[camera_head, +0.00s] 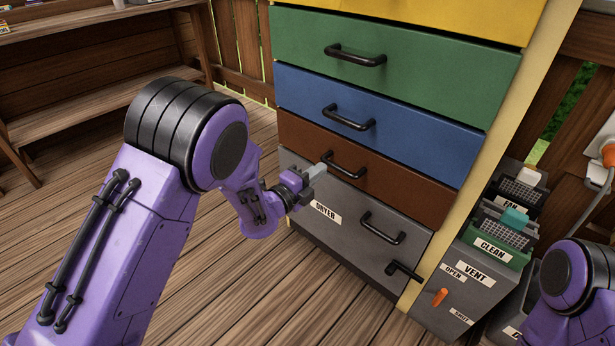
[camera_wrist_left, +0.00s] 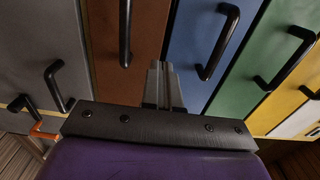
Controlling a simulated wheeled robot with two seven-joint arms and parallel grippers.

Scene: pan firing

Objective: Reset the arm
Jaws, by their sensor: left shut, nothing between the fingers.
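My left arm (camera_head: 130,220) is purple and black and reaches in from the left. Its gripper (camera_head: 316,171) is shut and empty in front of the drawer cabinet, near the brown drawer (camera_head: 385,168) and the left end of its black handle. In the left wrist view the shut fingers (camera_wrist_left: 163,88) point at the drawer fronts, between the brown and blue drawers. I cannot tell whether they touch the cabinet. Part of my right arm (camera_head: 575,285) shows at the lower right; its gripper is out of view.
The grey drawer (camera_head: 345,235) labelled DRYER, the blue drawer (camera_head: 385,120) and the green drawer (camera_head: 420,65) look closed. A vent box (camera_head: 460,300) with an orange lever stands right of the cabinet. A wooden bench (camera_head: 100,100) stands at the back left. The plank floor (camera_head: 250,300) is clear.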

